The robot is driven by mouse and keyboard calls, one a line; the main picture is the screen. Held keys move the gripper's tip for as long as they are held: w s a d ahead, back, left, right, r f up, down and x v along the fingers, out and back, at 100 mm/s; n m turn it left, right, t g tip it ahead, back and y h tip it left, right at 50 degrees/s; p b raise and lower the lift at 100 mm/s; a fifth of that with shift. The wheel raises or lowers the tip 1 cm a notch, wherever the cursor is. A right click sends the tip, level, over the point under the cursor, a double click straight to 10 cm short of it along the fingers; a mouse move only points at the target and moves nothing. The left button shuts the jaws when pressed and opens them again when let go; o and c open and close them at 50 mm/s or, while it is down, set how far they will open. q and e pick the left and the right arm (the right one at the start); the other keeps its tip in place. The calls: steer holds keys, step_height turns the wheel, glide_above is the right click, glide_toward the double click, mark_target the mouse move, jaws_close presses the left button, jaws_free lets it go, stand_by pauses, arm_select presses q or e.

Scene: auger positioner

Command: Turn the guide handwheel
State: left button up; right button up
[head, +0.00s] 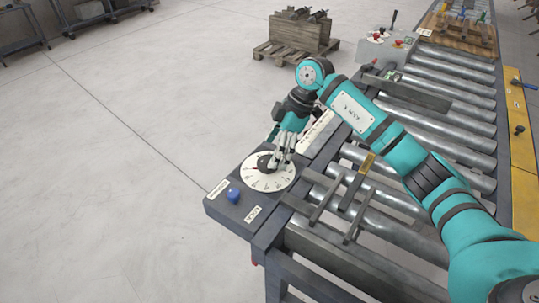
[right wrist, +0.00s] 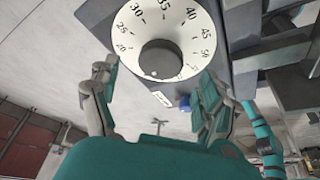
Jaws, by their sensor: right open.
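The guide handwheel is a dark round knob (head: 264,161) in the middle of a white numbered dial (head: 262,183) on the conveyor's near left corner. In the right wrist view the knob (right wrist: 160,58) carries a small pale dot, and the dial (right wrist: 128,20) shows numbers from 20 to 50. My right gripper (head: 279,158) is over the dial, partly covering the knob. In the right wrist view the gripper (right wrist: 157,73) is open, with one finger on each side of the knob. I see gaps between the fingers and the knob there. My left gripper is not in view.
A blue knob (head: 234,196) stands beside the dial near a small label (head: 253,213). Metal guide bars (head: 345,196) and rollers (head: 405,234) lie to the right. A grey box with coloured buttons (head: 385,46) is at the back. The floor left of the conveyor is clear.

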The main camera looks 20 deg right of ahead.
mark_target(268, 161)
steer(key=x, duration=0.2)
steer(key=shift+a+f, duration=0.15)
steer(key=shift+f, duration=0.15)
steer(key=shift+a+f+p, duration=0.2)
steer(key=shift+f+p, duration=0.1)
steer(key=shift+f, duration=0.3)
steer(key=c, duration=1.2)
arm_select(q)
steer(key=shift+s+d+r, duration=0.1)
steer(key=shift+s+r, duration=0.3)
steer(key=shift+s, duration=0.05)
